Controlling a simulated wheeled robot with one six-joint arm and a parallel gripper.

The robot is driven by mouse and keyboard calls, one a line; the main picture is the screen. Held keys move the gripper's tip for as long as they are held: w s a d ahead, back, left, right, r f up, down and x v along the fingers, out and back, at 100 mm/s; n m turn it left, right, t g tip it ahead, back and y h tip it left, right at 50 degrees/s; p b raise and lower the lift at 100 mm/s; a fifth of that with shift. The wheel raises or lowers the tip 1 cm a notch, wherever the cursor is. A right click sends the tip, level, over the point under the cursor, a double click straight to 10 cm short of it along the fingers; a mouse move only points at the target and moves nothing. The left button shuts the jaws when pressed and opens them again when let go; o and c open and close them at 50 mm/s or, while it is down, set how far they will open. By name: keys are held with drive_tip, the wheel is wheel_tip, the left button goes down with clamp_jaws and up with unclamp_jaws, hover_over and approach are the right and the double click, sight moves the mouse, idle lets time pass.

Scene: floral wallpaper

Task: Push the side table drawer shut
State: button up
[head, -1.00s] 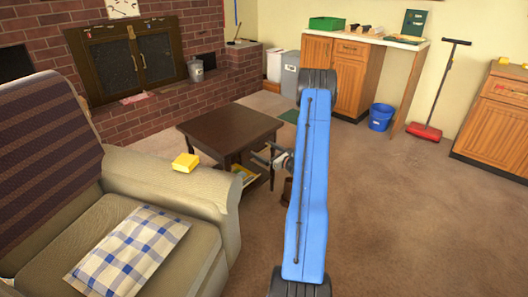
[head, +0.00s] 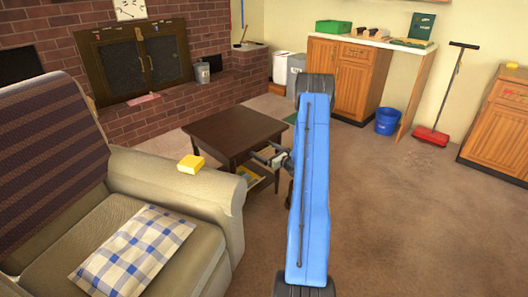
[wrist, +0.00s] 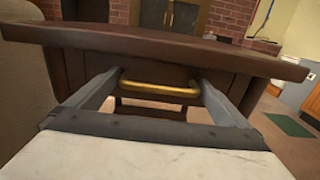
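The side table (head: 232,128) is dark brown and stands just beyond the armchair in the head view. Its dark drawer front (wrist: 90,62) with a brass bar handle (wrist: 160,88) faces me under the tabletop's edge in the wrist view. My gripper (wrist: 158,76) is open and empty, with one finger on each side of the handle. The fingertips are at or very close to the drawer front; contact is not clear. In the head view my gripper (head: 266,153) is at the table's right side, and my blue arm hides part of it. How far the drawer stands out is not clear.
A brick hearth (head: 150,113) is behind.

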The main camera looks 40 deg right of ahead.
drive_tip(key=shift+s, duration=0.1)
drive_tip(key=s+d, duration=0.1)
drive_tip(key=s, duration=1.6)
drive_tip(key=shift+d, duration=0.15)
drive_tip(key=shift+s, duration=0.15)
